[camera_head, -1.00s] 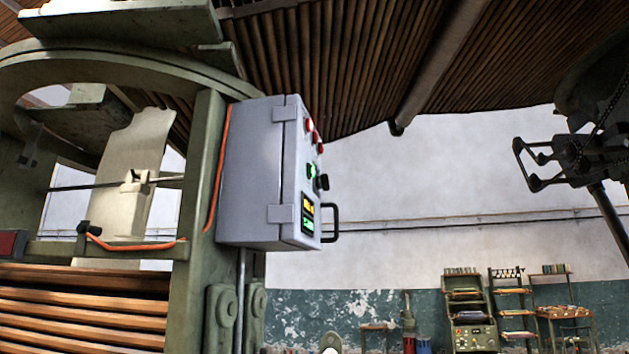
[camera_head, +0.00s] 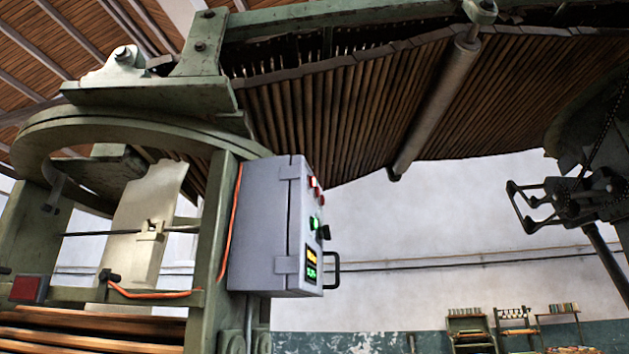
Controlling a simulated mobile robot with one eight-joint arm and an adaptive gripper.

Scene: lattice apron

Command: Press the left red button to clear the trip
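A grey control box (camera_head: 262,225) is fixed to a green machine post, and I see its front face at a steep angle. Small red buttons run along the upper part of that face. The leftmost red one (camera_head: 313,182) looks bright, as if lit, and more red ones (camera_head: 321,198) sit close to its right. Below them are a green light (camera_head: 315,223) and a dark knob (camera_head: 324,232). A small display (camera_head: 311,264) shows yellow and green characters too small to read. My gripper is not in view.
A black handle (camera_head: 333,270) sticks out from the box's right side. The green post (camera_head: 213,240) and frame stand left of it. A slatted wooden apron (camera_head: 340,120) hangs overhead. Dark chained machinery (camera_head: 575,200) juts in at right. The space right of the box looks open.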

